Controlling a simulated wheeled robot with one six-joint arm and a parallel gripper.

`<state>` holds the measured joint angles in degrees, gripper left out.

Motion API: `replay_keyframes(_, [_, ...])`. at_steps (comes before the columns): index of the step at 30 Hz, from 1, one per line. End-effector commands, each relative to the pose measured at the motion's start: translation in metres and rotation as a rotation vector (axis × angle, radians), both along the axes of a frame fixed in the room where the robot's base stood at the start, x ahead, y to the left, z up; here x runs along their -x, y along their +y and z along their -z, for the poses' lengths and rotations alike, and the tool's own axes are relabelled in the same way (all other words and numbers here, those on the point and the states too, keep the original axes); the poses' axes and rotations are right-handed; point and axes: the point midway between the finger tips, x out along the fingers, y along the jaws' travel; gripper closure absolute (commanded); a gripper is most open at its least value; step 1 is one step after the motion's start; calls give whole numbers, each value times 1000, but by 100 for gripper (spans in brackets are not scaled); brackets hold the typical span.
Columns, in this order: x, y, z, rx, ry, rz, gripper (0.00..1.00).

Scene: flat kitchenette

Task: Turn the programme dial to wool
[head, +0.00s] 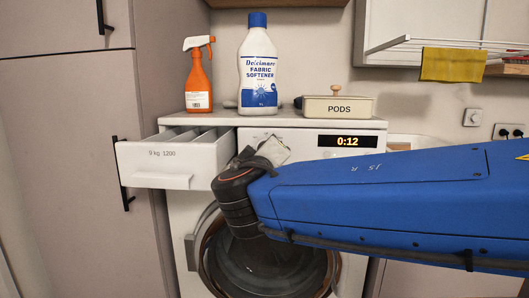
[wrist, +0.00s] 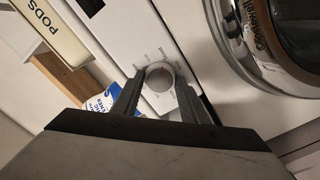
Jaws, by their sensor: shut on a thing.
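The washing machine (head: 180,230) stands in the middle of the head view. Its round programme dial (wrist: 160,76) is pale, with an orange-red pointer mark and short tick labels around it; I cannot read the labels or tell which programme it points to. My gripper (wrist: 158,88) is shut on the dial, one finger on each side of it. In the head view my blue arm hides the dial and most of the gripper. The display (head: 347,141) reads 0:12.
The detergent drawer (head: 172,165) is pulled out, left of my wrist. On top stand an orange spray bottle (head: 198,75), a fabric softener bottle (head: 258,70) and a PODS tin (head: 338,107). The round door (wrist: 270,45) is close to the dial.

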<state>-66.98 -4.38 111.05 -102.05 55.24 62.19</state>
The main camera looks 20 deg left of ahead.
Motion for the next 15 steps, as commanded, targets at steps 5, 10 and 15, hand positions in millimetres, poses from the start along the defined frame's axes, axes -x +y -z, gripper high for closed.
replay_keyframes(5, [0, 0, 2, -159, 41, 1, 83])
replay_keyframes(10, [0, 0, 2, -315, 79, 1, 83])
replay_keyframes(15, [0, 0, 3, -466, 116, 2, 83])
